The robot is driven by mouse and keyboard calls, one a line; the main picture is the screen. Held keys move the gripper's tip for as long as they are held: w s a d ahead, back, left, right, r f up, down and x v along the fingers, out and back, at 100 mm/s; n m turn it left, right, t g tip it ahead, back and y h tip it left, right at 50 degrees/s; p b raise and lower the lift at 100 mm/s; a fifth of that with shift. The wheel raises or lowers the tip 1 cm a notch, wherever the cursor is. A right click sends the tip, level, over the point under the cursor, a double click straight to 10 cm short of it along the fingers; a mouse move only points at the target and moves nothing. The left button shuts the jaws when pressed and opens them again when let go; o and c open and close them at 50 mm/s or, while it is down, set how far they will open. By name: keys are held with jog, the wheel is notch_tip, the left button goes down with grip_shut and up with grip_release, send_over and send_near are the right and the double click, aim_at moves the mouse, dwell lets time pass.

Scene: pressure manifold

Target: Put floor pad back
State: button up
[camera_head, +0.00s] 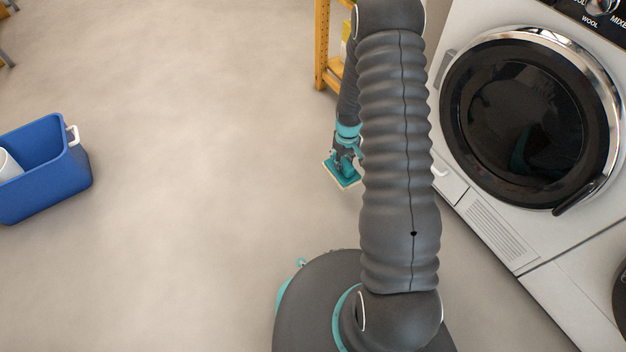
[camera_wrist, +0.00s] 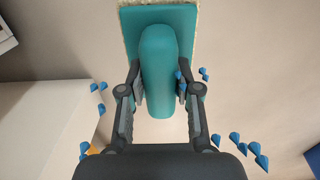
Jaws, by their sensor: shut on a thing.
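The floor pad (camera_wrist: 188,25) is a teal block with a rounded teal handle and a pale, fuzzy underside edge. In the wrist view my gripper (camera_wrist: 160,85) is shut on the handle, one finger on each side. In the head view the pad (camera_head: 342,174) hangs at the end of my arm, left of the washing machine, with its pale edge downward. My gripper (camera_head: 345,150) is partly hidden there behind my arm. I cannot tell whether the pad touches the floor.
A white washing machine (camera_head: 485,225) with a dark round door stands at the right. A yellow-orange shelf rack (camera_head: 322,45) stands behind my arm. A blue bin (camera_head: 50,185) holding a white object (camera_head: 8,165) is at the far left. The floor between is clear.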

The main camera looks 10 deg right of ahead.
jog(key=shift+w+a+f+b, duration=0.3)
jog(key=shift+w+a+f, duration=0.35)
jog(key=shift+a+f, duration=1)
jog(key=shift+w+a+f+b, duration=0.25)
jog(key=shift+w+a+f, duration=0.35)
jog(key=shift+a+f, duration=1)
jog(key=shift+w+a+f+b, duration=0.3)
jog(key=shift+w+a+f, duration=0.35)
jog(key=shift+a+f, duration=1)
jog(key=shift+d+f, duration=0.15)
jog(key=shift+f, duration=0.1)
jog(key=shift+f, duration=0.15)
jog(key=o, duration=1)
